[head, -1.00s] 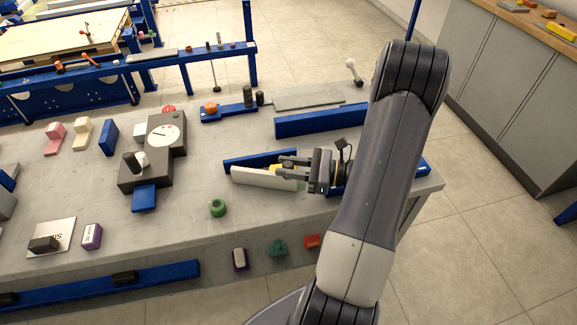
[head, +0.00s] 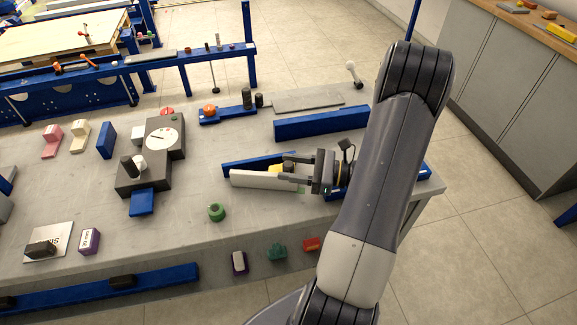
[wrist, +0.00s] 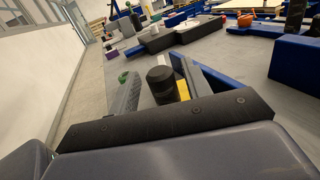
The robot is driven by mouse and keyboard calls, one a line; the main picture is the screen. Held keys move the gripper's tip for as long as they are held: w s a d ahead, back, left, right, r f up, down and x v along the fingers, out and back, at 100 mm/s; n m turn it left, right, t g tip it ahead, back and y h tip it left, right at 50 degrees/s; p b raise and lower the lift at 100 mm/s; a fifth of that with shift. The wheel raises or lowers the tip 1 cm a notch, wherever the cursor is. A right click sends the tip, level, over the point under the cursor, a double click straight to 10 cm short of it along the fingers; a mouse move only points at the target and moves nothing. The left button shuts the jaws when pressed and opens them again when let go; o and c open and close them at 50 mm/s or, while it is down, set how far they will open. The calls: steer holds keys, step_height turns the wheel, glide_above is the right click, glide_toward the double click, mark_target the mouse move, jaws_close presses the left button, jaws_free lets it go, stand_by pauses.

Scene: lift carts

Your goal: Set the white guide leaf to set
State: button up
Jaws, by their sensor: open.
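The white guide leaf (head: 250,178) is a long pale bar near the front right of the grey bench. It lies beside a thin blue bar (head: 235,163), at a slight angle to it, with a yellow piece (head: 275,168) between them. In the wrist view a black cylindrical knob (wrist: 161,86) stands beside the yellow piece (wrist: 183,91). My gripper (head: 286,172) is open at the leaf's right end, its fingers on either side of the knob. Contact with the leaf cannot be told. The leaf's right end is partly hidden by the near finger.
A blue block (head: 320,122) stands behind my gripper. A dark dial unit (head: 150,155) with a blue tab is to the left. A green ring (head: 216,212) lies in front of the leaf. The bench is clear between the ring and the dial unit.

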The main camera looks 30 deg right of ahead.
steer(key=b+v, duration=0.1)
steer(key=v, duration=0.9)
steer(key=shift+a, duration=0.15)
steer(key=p+x, duration=0.1)
steer(key=x, duration=0.9)
steer(key=shift+w+a, duration=0.25)
steer(key=shift+s, duration=0.1)
steer(key=shift+a, duration=0.1)
